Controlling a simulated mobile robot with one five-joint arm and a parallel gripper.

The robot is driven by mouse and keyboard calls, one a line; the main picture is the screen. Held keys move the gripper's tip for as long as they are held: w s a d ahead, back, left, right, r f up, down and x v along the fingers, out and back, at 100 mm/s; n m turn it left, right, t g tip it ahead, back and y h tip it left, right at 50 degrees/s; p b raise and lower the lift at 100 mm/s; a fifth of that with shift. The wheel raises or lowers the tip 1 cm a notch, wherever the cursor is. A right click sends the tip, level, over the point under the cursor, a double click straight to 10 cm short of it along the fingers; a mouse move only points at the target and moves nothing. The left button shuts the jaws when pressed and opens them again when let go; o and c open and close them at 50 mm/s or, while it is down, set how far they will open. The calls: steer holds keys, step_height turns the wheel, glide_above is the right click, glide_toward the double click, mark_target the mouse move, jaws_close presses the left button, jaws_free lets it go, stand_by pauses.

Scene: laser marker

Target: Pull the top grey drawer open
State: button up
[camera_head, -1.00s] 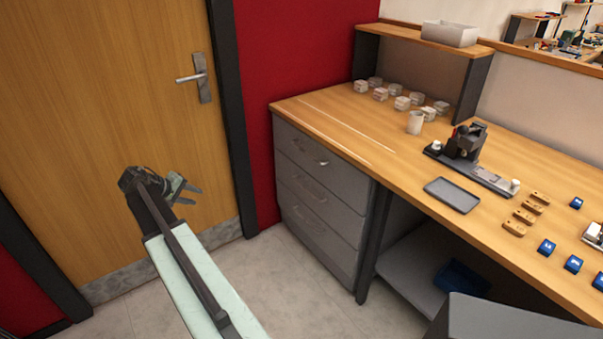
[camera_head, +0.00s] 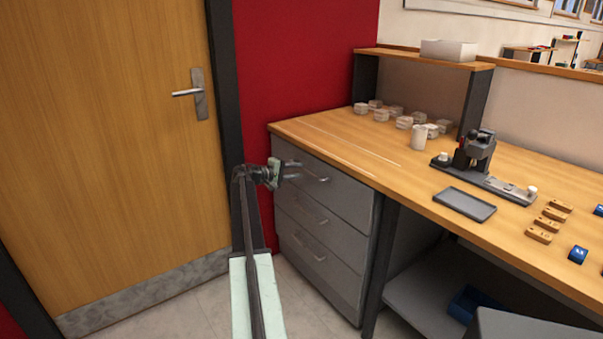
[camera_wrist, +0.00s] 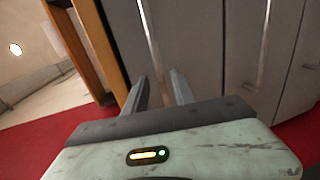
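The top grey drawer (camera_head: 345,196) is in the cabinet under the left end of the bench in the head view. It looks shut, flush with the drawers below. Its bar handle (camera_head: 317,178) lies just right of my gripper (camera_head: 296,170), which overlaps the drawer's left part. In the wrist view, my gripper (camera_wrist: 157,82) has its two fingers apart with nothing between them. They point at the drawer fronts, and a handle bar (camera_wrist: 150,38) runs beyond the gap between the fingertips. I cannot tell whether the fingers touch anything.
Two more grey drawers (camera_head: 310,228) lie below. The wooden bench (camera_head: 350,150) above holds white cups, a dark tray (camera_head: 464,204) and a black device (camera_head: 474,152). A wooden door (camera_head: 110,140) and red wall (camera_head: 305,70) stand left and behind. Floor shows before the cabinet.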

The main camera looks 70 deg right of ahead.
steer(key=x, duration=0.2)
steer(key=shift+s+d+f, duration=0.1)
steer(key=shift+d, duration=0.2)
jaws_close()
stand_by(1.0)
